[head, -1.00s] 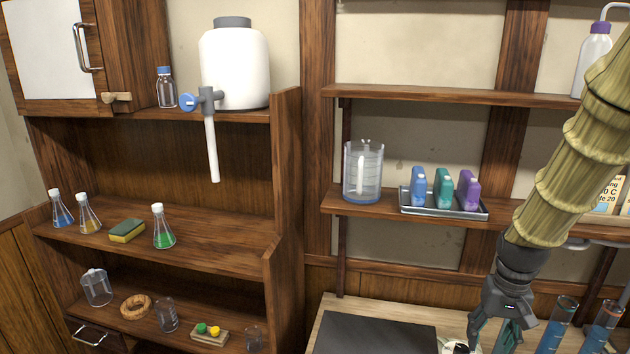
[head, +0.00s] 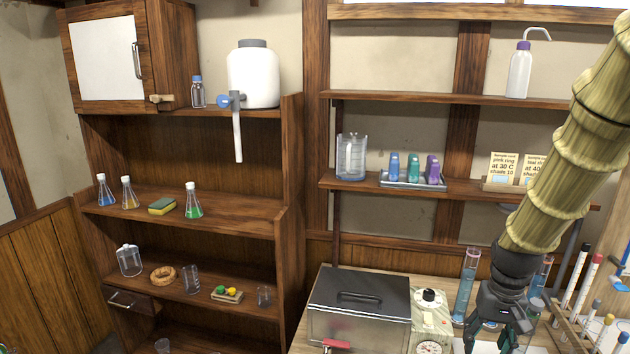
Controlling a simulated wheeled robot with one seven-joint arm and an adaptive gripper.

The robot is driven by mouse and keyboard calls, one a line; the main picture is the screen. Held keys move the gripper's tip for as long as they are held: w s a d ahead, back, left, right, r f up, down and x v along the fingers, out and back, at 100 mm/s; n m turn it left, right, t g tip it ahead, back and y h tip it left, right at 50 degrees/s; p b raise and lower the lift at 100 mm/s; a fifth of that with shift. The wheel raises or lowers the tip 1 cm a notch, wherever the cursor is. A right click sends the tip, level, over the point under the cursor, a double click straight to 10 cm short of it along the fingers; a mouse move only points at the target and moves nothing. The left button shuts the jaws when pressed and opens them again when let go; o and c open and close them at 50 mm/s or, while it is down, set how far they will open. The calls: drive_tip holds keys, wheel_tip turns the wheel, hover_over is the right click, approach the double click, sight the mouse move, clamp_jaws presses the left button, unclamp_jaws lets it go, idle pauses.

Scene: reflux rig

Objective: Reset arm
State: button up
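My gripper (head: 488,343) hangs at the lower right of the head view, at the end of my tan, segmented arm. It points down over the bench (head: 315,310). Its dark fingers look spread apart, with nothing visible between them. The fingertips reach close to the bottom edge of the picture, so what lies right below them is partly cut off. A white device with a round dial (head: 431,315) stands just left of the gripper. A tall cylinder of blue liquid (head: 466,285) stands behind and left of it.
A lidded metal box (head: 360,300) sits left on the bench. A rack with several rods (head: 575,315) stands close on the right. Above are a shelf (head: 355,184) with a beaker (head: 351,157) and a bottle tray (head: 412,184). A wooden cabinet (head: 190,140) with flasks fills the left.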

drive_tip(key=s+a+f+n+b, duration=0.1)
drive_tip(key=s+a+f+b, duration=0.15)
drive_tip(key=f, duration=0.95)
drive_tip(key=s+a+f+b, duration=0.15)
drive_tip(key=s+f, duration=0.25)
drive_tip(key=f, duration=0.9)
drive_tip(key=s+a+f+n+b, duration=0.1)
drive_tip(key=s+a+f, duration=0.3)
drive_tip(key=s+f, duration=0.6)
drive_tip(key=s+a+f+b, duration=0.3)
drive_tip(key=s+a+f, duration=0.2)
drive_tip(key=s+f, duration=0.5)
drive_tip(key=shift+s+a+f+n, duration=0.3)
drive_tip(key=shift+s+f+n, duration=0.1)
drive_tip(key=shift+s, duration=0.15)
